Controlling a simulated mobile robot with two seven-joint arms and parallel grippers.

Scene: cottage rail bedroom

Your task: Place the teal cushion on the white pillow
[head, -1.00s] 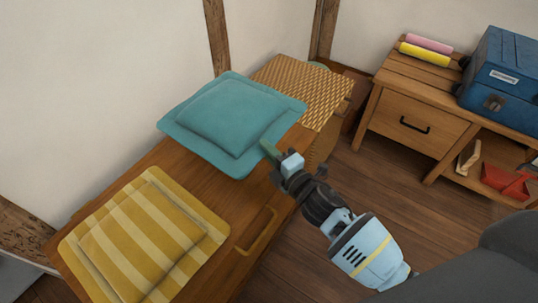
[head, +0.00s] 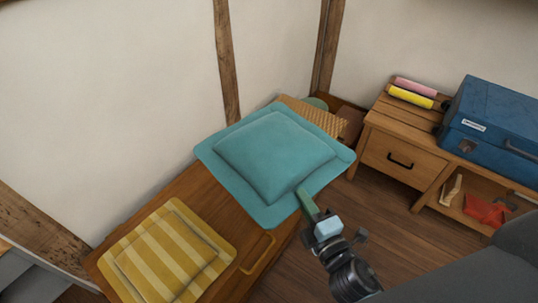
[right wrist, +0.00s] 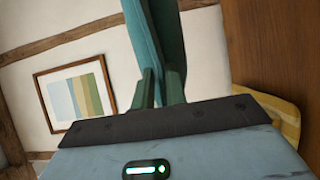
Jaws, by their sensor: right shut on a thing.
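The teal cushion (head: 275,155) is square with a flat border and a raised middle. It hangs above the far end of a wooden bench (head: 205,183) in the head view, tilted slightly. My right gripper (head: 308,205) is shut on the cushion's near right edge. In the right wrist view, the fingers (right wrist: 160,88) pinch the teal cushion (right wrist: 148,40), seen edge-on. No white pillow is in view. My left gripper is not in view.
A yellow striped cushion (head: 168,250) lies on the bench's near end. A woven basket (head: 318,117) is behind the teal cushion. A wooden cabinet (head: 400,178) with a blue case (head: 492,125) and two rolls stands at right. Floor between is clear.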

